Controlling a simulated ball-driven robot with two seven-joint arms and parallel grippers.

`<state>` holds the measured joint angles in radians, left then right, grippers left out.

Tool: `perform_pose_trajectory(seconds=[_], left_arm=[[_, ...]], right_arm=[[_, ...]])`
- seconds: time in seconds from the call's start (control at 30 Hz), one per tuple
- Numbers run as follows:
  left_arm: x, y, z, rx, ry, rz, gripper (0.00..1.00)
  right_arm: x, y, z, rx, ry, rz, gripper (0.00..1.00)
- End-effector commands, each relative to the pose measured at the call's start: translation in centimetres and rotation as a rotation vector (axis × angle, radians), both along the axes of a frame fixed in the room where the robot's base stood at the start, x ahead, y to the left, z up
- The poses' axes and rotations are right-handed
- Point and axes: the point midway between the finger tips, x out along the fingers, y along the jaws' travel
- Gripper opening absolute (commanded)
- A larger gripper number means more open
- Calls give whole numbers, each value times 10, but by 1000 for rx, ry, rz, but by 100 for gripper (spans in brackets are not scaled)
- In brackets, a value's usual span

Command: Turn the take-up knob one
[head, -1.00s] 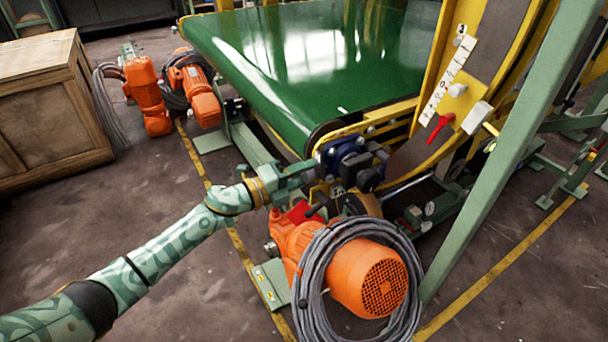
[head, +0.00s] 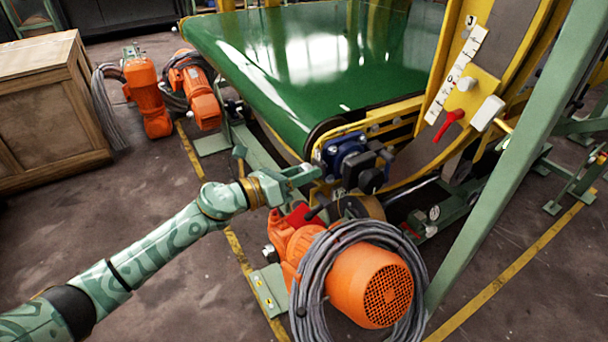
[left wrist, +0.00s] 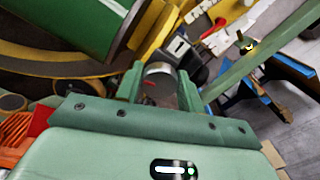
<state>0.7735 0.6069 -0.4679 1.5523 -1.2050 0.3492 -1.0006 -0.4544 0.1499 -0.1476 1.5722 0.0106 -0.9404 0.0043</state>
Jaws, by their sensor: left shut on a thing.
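My left gripper (head: 312,174) reaches in from the left to the take-up hardware at the near corner of the green belt (head: 290,65). In the left wrist view its two green fingers (left wrist: 158,88) stand on either side of a grey round knob (left wrist: 159,70) with a red mark, and they are shut on it. In the head view the knob is mostly hidden by the gripper, beside a blue bearing block (head: 343,150) and black parts (head: 370,180). My right gripper is not in view.
An orange motor (head: 370,285) with coiled grey cable (head: 312,285) stands just below the gripper. A slanted green post (head: 510,150) and a yellow frame with a red lever (head: 448,124) rise on the right.

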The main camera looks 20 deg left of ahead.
Motion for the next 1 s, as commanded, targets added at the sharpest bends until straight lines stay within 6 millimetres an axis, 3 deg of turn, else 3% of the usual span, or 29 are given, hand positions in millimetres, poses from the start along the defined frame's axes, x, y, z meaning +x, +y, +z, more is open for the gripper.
perform_pose_trajectory(seconds=[0.03, 0.6, 0.8, 1.0], left_arm=[[-1, 0, -7, 37, -18, -1, 15], [-1, -1, -8, 455, -344, -5, 15], [-2, -1, -7, 573, -436, -5, 15], [-2, -2, -6, 654, -501, -5, 15]], right_arm=[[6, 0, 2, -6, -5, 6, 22], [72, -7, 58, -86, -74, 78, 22], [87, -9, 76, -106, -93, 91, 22], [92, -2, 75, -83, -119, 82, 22]])
